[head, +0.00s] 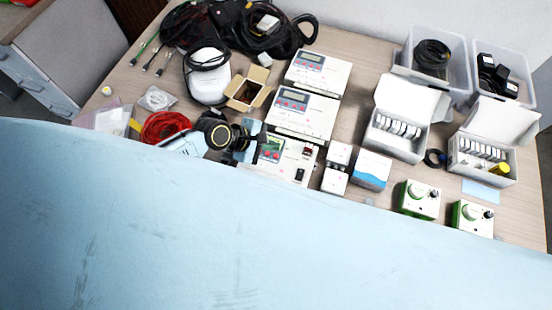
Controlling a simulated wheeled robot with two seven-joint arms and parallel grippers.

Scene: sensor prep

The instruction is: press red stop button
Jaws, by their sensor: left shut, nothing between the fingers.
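A white device (289,171) lies near the front of the table. It has a small green display, small red marks beside it and a dark switch. Which of the red spots is the stop button is too small to tell. My left gripper (260,143) is shut and empty, with its tips over or at the device's left part near the display. I cannot tell whether they touch it. The gripper hides the device's left edge. My right gripper is not in view.
Two similar white devices (304,116) stand behind. An open cardboard box (248,90), red cable coil (166,127) and black cables lie to the left. Small white boxes (335,181), a blue-white box (371,170) and green-white units (419,200) stand right. A light-blue surface blocks the lower view.

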